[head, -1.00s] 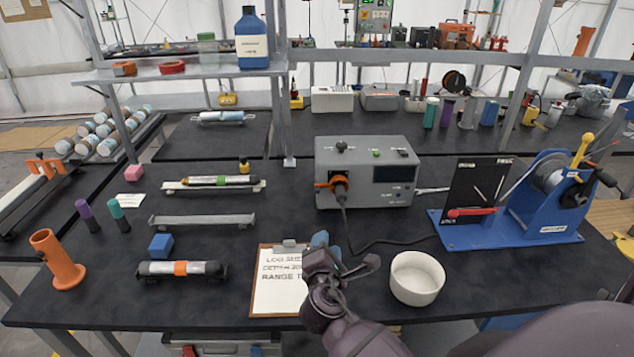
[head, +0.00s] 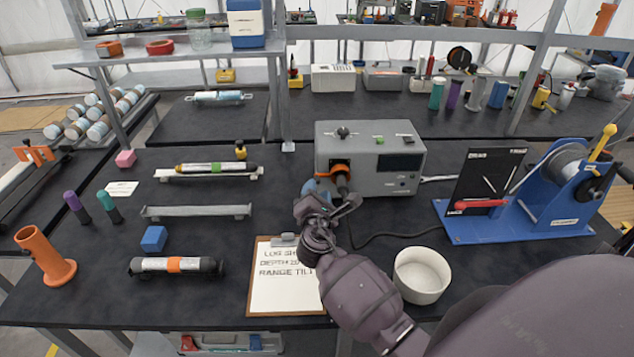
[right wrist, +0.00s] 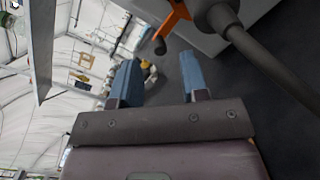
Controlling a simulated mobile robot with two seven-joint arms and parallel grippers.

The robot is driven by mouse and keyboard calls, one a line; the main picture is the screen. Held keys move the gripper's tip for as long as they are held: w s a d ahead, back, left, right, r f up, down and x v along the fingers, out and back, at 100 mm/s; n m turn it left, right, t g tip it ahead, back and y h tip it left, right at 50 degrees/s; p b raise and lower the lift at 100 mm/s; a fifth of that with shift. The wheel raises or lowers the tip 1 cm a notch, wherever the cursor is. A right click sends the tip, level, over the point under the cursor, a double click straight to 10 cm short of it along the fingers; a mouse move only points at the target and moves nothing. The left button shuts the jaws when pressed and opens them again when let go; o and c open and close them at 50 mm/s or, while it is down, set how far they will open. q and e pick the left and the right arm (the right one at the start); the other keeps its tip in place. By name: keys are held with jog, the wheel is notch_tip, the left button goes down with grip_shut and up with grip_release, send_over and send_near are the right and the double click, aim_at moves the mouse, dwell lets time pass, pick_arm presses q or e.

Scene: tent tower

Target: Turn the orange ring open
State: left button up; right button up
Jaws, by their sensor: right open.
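The orange ring (head: 328,173) sits around the cable plug on the front of the grey box (head: 375,186). My right gripper (head: 330,193) is open and empty, just in front of and below the ring, and partly covers it in the head view. In the right wrist view an orange arm of the ring (right wrist: 178,17) ends in a dark knob (right wrist: 160,45). The knob lies ahead of the gap between the blue fingertips (right wrist: 160,63). Whether a finger touches it cannot be told. My left gripper is out of view.
A dark cable (right wrist: 270,60) runs from the plug, beside the right gripper. A clipboard (head: 285,290) and a white bowl (head: 421,276) lie in front of the box. A blue winch stand (head: 545,210) is to the right.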

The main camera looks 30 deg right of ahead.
aim_at(333, 177)
jog(key=shift+x, duration=1.85)
grip_shut()
